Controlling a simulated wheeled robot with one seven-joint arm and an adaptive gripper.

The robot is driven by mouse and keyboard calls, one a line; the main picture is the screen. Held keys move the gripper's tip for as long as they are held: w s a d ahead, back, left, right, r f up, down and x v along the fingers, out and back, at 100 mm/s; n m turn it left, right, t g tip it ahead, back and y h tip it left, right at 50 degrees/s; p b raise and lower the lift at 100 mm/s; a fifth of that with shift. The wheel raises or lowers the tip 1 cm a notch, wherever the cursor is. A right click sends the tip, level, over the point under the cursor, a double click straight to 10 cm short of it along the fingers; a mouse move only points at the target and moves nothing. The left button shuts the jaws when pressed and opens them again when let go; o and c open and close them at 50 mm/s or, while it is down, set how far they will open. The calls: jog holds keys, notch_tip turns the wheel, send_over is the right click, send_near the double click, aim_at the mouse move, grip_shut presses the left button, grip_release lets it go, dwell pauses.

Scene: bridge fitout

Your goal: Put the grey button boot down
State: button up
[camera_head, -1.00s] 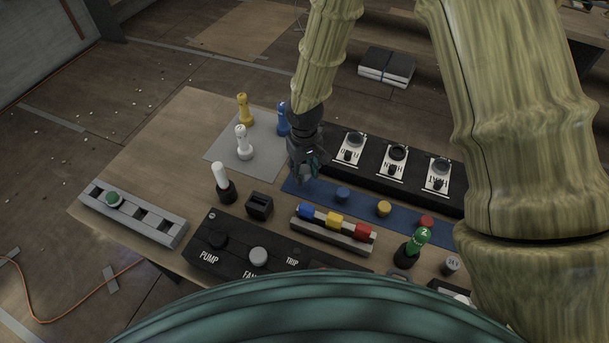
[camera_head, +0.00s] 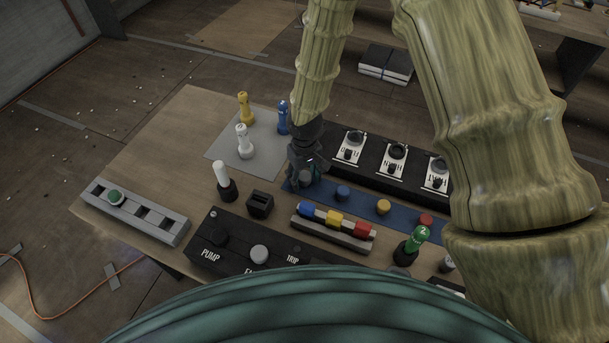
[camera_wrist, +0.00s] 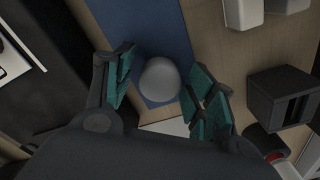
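The grey button boot (camera_wrist: 160,79) is a smooth, round grey dome in the wrist view. It is over the end of the blue mat (camera_wrist: 152,30), between my finger pads. My gripper (camera_wrist: 160,80) has its teal pads spread apart around it. A gap shows on the left side of the boot; its right side is close to or touching the other pad. In the head view my gripper (camera_head: 305,178) is low at the left end of the blue mat (camera_head: 362,206), largely hiding the boot. I cannot tell whether the boot's underside rests on the mat.
Blue (camera_head: 342,193), yellow (camera_head: 383,207) and red (camera_head: 426,220) buttons stand along the mat. A black switch panel (camera_head: 372,165) lies behind. A small black box (camera_head: 260,204) and a tricolour block rack (camera_head: 332,231) stand in front. The grey sheet (camera_head: 222,150) at left holds several pieces.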

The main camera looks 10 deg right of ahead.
aim_at(305, 175)
notch_tip(305, 175, up, 12)
jog(key=b, duration=0.2)
jog(key=shift+r+b, duration=0.15)
jog(key=shift+b, duration=0.2)
dwell(0.6)
jog(key=shift+d, duration=0.1)
dwell(1.2)
